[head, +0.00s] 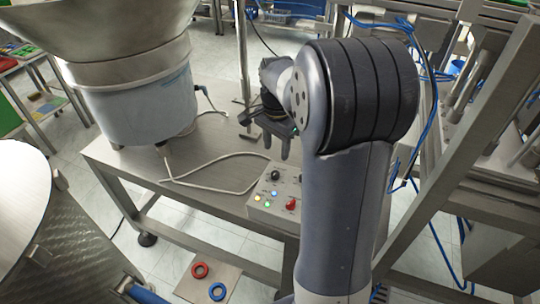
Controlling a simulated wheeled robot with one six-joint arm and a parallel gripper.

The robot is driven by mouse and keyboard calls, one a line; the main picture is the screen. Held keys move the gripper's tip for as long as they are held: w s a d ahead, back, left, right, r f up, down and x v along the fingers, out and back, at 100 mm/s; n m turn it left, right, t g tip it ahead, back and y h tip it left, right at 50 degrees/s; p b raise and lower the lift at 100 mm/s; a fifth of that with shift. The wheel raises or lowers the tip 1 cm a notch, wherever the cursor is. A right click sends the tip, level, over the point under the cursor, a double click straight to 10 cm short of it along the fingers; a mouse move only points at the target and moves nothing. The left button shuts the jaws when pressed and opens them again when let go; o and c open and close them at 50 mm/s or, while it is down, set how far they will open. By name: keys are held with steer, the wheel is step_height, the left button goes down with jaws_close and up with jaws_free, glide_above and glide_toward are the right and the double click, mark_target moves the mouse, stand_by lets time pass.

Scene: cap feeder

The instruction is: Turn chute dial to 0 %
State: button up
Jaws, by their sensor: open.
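A grey control box (258,211) sits on the front part of the metal table. My arm hides the right end of the box.
A large feeder bowl (135,100) stands on the left of the metal table (190,200). A pale cable (215,158) lies across the table beside the box. Metal framework (470,130) with blue hoses rises at the right. Red and blue rings (200,270) lie below in front.

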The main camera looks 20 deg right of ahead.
mark_target(275, 173)
steer(key=f, duration=0.3)
steer(key=w+f, duration=0.1)
steer(key=f, duration=0.7)
steer(key=shift+w+d+b, duration=0.15)
steer(key=shift+d+b, duration=0.1)
steer(key=shift+b, duration=0.15)
steer(key=c, duration=1)
